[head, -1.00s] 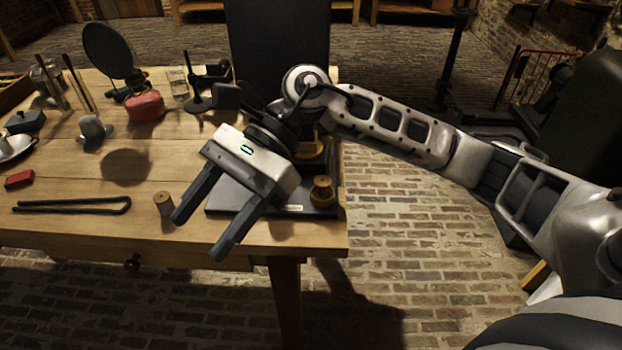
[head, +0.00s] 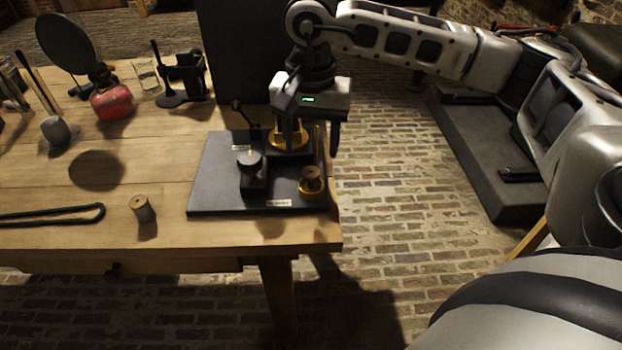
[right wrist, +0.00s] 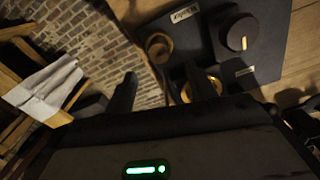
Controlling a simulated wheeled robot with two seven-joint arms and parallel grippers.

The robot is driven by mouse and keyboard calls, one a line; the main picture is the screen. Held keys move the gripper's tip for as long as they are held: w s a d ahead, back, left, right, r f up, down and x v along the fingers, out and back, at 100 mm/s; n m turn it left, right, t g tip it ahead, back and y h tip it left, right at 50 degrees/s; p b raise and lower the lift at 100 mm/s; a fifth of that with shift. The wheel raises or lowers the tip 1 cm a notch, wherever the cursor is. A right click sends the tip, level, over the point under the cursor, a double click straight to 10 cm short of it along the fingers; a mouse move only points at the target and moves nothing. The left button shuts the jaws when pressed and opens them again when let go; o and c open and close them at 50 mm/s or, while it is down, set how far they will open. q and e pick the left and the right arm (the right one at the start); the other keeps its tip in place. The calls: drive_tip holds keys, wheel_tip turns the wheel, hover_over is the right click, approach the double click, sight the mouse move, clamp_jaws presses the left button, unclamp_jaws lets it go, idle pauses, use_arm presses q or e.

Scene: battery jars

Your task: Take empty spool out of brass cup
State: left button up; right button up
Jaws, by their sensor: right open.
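A small brass cup (head: 312,191) stands at the front right corner of a black board (head: 222,180), with a tan spool (head: 312,173) upright in it. In the right wrist view the cup (right wrist: 158,47) shows as a ring beyond the fingers. A larger brass piece (head: 290,143) stands behind it on the board, partly hidden by a finger; it also shows in the right wrist view (right wrist: 212,86). My right gripper (head: 311,138) is open and empty, fingers down, above the board's back right part, behind the small cup and apart from it. My left gripper is out of view.
A dark knob (head: 249,161) stands on the board, left of the cup. Another spool (head: 142,208) stands on the bare table left of the board. A black bent rod (head: 55,214) and a red bottle (head: 112,103) are farther left. The table's right edge is close by.

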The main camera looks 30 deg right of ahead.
sight(311, 172)
drive_tip(key=f, duration=0.6)
drive_tip(key=shift+s+a+f, duration=0.15)
drive_tip(key=shift+s+f, duration=0.05)
drive_tip(key=shift+s, duration=0.05)
drive_tip(key=c, duration=1.1)
